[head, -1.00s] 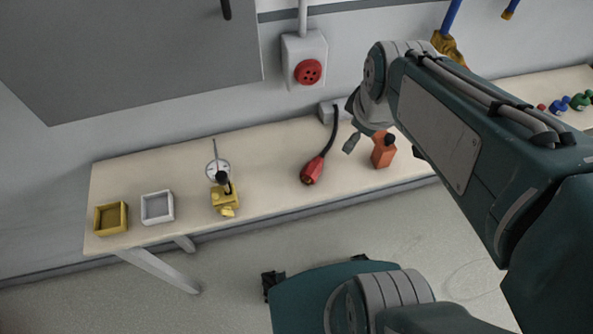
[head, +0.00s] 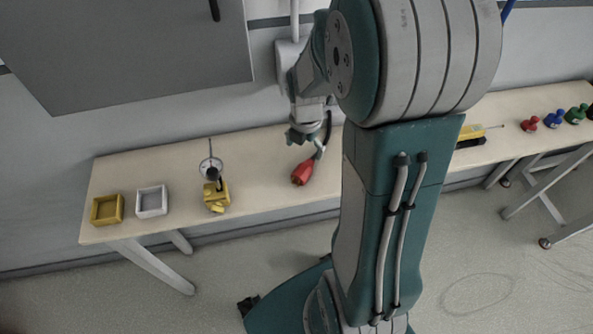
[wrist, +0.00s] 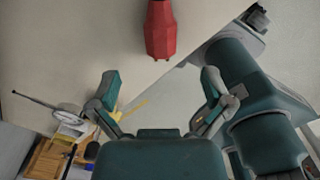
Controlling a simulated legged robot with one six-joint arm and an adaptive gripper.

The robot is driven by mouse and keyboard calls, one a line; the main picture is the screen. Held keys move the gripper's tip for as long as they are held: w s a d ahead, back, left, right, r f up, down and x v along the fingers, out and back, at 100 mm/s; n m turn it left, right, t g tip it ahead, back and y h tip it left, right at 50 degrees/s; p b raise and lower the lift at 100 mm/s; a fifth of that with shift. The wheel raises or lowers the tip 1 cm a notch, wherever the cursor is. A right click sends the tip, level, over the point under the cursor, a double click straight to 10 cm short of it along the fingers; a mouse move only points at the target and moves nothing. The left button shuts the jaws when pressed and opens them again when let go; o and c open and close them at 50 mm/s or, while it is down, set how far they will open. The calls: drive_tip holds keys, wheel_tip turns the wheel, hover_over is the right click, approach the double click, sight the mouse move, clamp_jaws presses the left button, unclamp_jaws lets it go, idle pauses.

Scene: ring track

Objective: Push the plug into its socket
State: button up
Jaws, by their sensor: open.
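The red plug (head: 303,173) lies on the bench with its dark cable running up toward the wall. In the wrist view the plug (wrist: 160,28) is at the top centre, its pin end pointing down the picture. My gripper (head: 303,140) is above the bench, close to the cable end of the plug. In the wrist view my gripper (wrist: 161,84) has its two fingers spread wide with nothing between them, and the plug is beyond them, apart from both. The wall socket's red face is hidden behind my arm; only its grey housing (head: 283,62) shows in part.
A yellow tray (head: 108,221) and a white tray (head: 152,213) are at the bench's left end. A grey cabinet (head: 130,45) hangs above. My arm hides part of the bench.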

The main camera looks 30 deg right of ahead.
sight(303, 167)
wheel_tip(303, 167, down, 10)
drive_tip(key=shift+r, duration=0.25)
drive_tip(key=shift+c, duration=0.3)
drive_tip(key=c, duration=1.3)
drive_tip(key=shift+a, duration=0.1)
drive_tip(key=shift+r, duration=0.15)
